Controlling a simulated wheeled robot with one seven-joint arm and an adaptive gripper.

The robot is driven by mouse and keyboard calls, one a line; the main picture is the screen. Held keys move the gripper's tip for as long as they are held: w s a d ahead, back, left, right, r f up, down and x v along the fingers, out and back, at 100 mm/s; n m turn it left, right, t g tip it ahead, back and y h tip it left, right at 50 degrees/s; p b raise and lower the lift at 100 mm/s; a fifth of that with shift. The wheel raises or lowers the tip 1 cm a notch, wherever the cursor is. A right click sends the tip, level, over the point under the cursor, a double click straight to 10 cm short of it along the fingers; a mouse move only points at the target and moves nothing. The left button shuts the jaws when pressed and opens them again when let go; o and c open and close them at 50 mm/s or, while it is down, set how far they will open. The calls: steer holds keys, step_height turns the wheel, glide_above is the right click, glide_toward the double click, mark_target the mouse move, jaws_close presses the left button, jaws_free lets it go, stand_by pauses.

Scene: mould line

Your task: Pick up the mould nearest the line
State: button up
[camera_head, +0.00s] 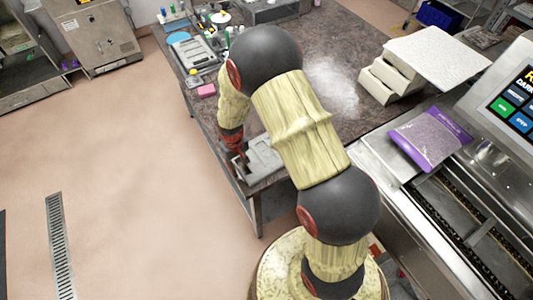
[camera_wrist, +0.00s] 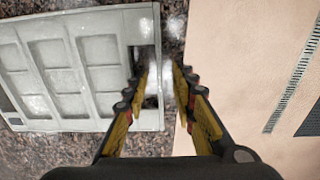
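A light grey mould (camera_head: 264,161) with several recessed compartments lies on the near corner of the brown stone-topped table. It fills the left of the wrist view (camera_wrist: 68,62), with its slotted end toward my gripper. My gripper (camera_head: 240,157) points down at that end of the mould. In the wrist view its two yellow-and-black fingers (camera_wrist: 160,82) stand apart. The left finger is over the slot and the right finger is beyond the outer rim, with the narrow end bar between them. I cannot tell whether the fingers touch it. My arm hides part of the table.
Another grey tray-like piece (camera_head: 196,54) lies farther back on the table, with a pink block (camera_head: 206,90) nearer. White boxes under a pale slab (camera_head: 437,57) stand at the right. A purple bag (camera_head: 430,137) lies on the metal machine line (camera_head: 455,190). The floor at left is clear.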

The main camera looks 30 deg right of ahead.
steer(key=shift+c, duration=0.7)
jaws_close()
